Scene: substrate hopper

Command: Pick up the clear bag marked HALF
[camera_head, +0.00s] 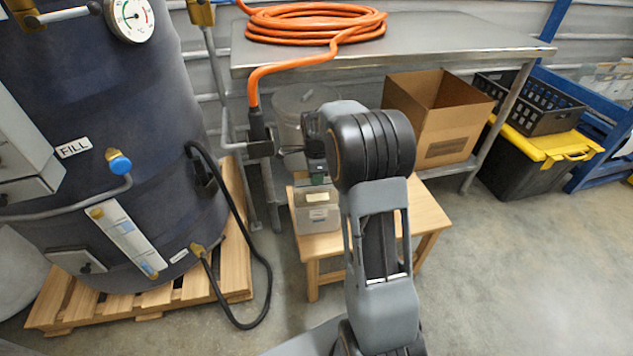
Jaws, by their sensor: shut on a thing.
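My gripper (316,160) points down above the left part of a small wooden stool (428,215), partly hidden by my wrist. It is shut on a small, partly see-through, greenish thing (318,179), which looks like part of the clear bag. Most of it is hidden, and I cannot read HALF on it. Just below is a grey, translucent box (316,217) with a pale label, standing on the stool. I cannot tell whether the held thing touches the box or is clear of it.
A dark tank (130,150) marked FILL stands on a pallet (150,303) at left, with a black hose looping right. A steel table (460,35) bears a coiled orange hose (315,22). Below are a cardboard box (430,120) and a yellow-lidded bin (510,170). The right floor is clear.

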